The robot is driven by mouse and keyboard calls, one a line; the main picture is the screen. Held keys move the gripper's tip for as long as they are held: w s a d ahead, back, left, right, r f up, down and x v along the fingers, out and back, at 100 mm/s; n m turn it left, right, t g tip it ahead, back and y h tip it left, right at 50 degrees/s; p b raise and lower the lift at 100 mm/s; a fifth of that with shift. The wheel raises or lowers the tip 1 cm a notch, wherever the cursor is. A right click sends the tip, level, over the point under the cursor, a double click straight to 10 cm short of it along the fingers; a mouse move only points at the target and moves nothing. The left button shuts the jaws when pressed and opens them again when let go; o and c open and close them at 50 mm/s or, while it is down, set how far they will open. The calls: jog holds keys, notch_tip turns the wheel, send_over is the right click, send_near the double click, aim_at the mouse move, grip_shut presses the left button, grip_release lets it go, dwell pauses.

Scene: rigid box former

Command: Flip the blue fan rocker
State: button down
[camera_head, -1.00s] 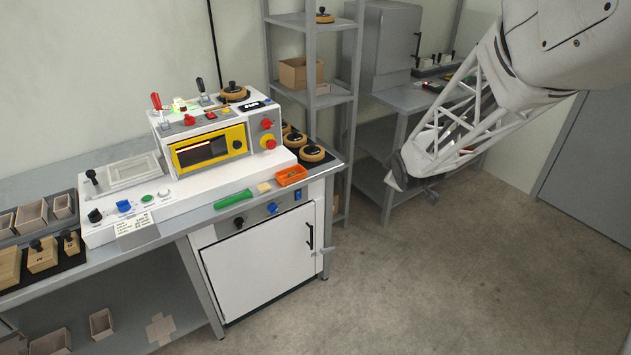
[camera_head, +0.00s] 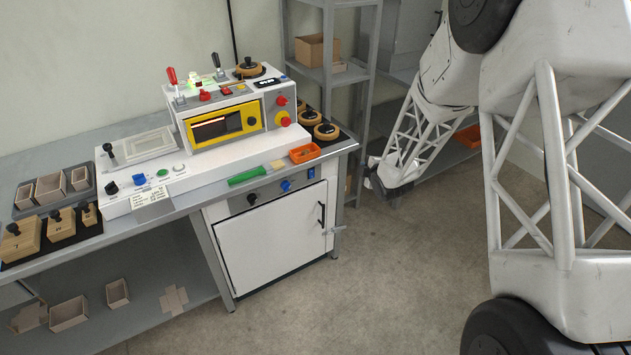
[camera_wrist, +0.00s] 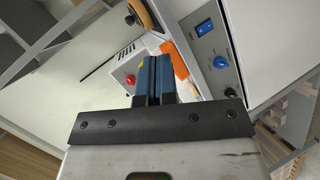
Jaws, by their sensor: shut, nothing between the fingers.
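The blue fan rocker (camera_head: 311,173) is a small blue switch at the right end of the grey panel above the white cabinet door. In the wrist view the rocker (camera_wrist: 205,27) shows at upper right, set in the grey panel beside a blue knob (camera_wrist: 220,62). My gripper (camera_head: 377,190) is to the right of the cabinet, apart from the panel. Its tips are small and dark there. In the wrist view my gripper (camera_wrist: 153,68) has its blue fingers together and empty, to the left of the rocker and not visibly touching anything. The rocker's tilt is too small to tell.
The bench holds an orange tray (camera_head: 304,153), a green-handled tool (camera_head: 247,176) and a white machine with a yellow-framed window (camera_head: 222,123). A black knob (camera_head: 252,199) is on the same panel. A grey shelf rack (camera_head: 329,75) stands behind. The floor before the cabinet is clear.

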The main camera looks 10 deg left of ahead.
aim_at(312, 177)
jog(key=a+f+n+y, duration=0.2)
jog(key=a+f, duration=0.3)
jog(key=f, duration=0.3)
jog(key=a+f+n+y, duration=0.3)
jog(key=a+f+n, duration=0.1)
jog(key=f, duration=0.4)
jog(key=shift+w+a, duration=0.15)
jog(key=shift+a, duration=0.2)
jog(key=shift+f, duration=0.1)
jog(key=shift+w+a, duration=0.1)
jog(key=shift+w, duration=0.05)
jog(key=shift+x, duration=6.8)
jog(key=shift+a, duration=0.25)
jog(key=shift+d, duration=0.15)
jog(key=s+d+f, duration=0.1)
jog(key=s+d, duration=0.8)
jog(key=shift+s+d+f, duration=0.3)
jog(key=shift+s+f, duration=0.05)
jog(key=shift+s, duration=0.05)
